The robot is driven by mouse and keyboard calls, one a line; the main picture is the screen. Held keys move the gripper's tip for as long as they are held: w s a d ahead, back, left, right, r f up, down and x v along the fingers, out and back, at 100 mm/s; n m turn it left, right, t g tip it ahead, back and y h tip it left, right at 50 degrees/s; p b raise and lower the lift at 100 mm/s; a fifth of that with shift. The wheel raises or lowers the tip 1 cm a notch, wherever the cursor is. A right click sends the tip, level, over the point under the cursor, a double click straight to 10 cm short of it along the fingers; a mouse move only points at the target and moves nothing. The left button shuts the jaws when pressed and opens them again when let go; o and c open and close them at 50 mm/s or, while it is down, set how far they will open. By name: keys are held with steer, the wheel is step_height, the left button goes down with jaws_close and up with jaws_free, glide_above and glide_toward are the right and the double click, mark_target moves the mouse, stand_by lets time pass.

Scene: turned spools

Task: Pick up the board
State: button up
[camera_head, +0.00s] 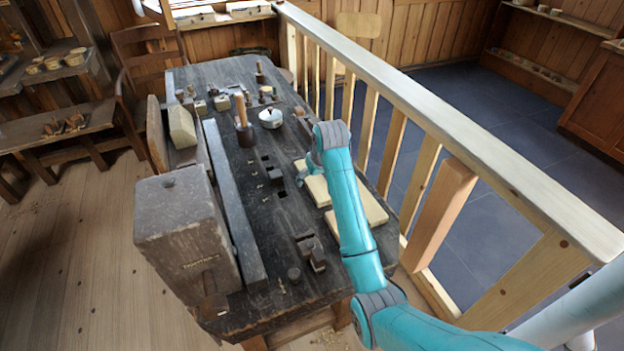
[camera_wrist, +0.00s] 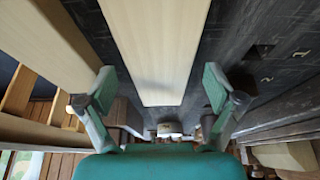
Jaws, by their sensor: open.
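A pale wooden board (camera_wrist: 155,45) lies flat on the dark workbench in the wrist view, with its near end between and just ahead of the fingers. In the head view, pale wood (camera_head: 318,190) shows on the bench beside my arm, and more (camera_head: 373,207) on the arm's other side. My gripper (camera_wrist: 158,88) is open and empty, with one finger on each side of the board's line. It is mostly hidden behind my arm in the head view (camera_head: 304,170).
The dark workbench (camera_head: 222,135) carries a mallet (camera_head: 244,132), a white round pot (camera_head: 270,118), and several small blocks and tools. A large wooden vise block (camera_head: 187,235) stands at its left front. A pale railing (camera_head: 440,110) runs close along the right side.

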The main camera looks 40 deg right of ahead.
steer(key=c, duration=1.3)
steer(key=shift+r, duration=0.1)
